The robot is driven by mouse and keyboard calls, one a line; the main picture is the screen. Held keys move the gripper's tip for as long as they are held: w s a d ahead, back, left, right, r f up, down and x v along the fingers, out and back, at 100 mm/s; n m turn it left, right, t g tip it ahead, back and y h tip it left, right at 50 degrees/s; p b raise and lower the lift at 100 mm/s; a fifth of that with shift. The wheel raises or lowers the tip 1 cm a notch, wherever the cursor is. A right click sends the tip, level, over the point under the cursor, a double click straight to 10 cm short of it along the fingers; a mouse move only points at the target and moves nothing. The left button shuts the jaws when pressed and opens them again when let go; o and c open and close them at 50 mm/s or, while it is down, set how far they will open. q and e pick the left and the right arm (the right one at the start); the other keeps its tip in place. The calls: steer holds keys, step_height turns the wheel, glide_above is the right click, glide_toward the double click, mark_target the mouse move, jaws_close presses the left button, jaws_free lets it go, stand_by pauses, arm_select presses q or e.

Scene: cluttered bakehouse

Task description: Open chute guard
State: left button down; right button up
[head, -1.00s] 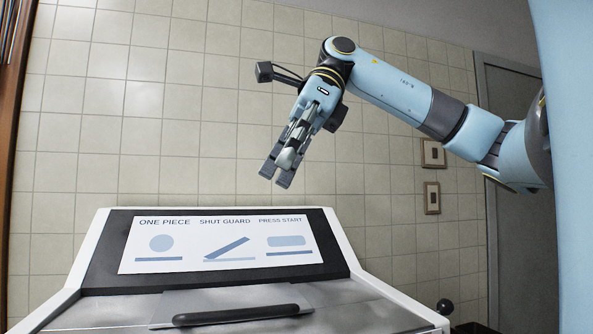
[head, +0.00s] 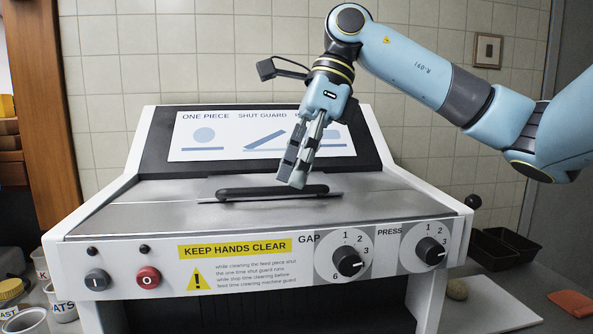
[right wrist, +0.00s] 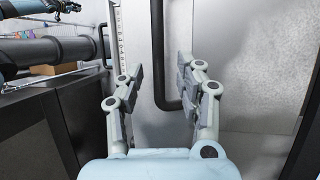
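The chute guard (head: 240,183) is a flat grey metal plate lying low on the machine's top, with a long black bar handle (head: 252,193) along its front. My right gripper (head: 297,182) points down over the right part of this handle, its tips overlapping it in the head view. In the right wrist view my right gripper (right wrist: 155,75) is open, and the black handle (right wrist: 158,55) runs between and beyond its fingers, nearer the right one. I cannot tell whether they touch. My left gripper is not in the head view; a blue and dark arm part shows at the wrist view's top left.
The machine's white front has a GAP knob (head: 349,262), a PRESS knob (head: 430,251), a red button (head: 148,278) and a grey button (head: 97,280). A sign panel (head: 230,150) rises behind the guard. Tubs stand at left; dark tins (head: 505,248) stand at right.

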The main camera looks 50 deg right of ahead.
steer(key=shift+a+f, duration=0.15)
steer(key=shift+f, duration=0.25)
jaws_close()
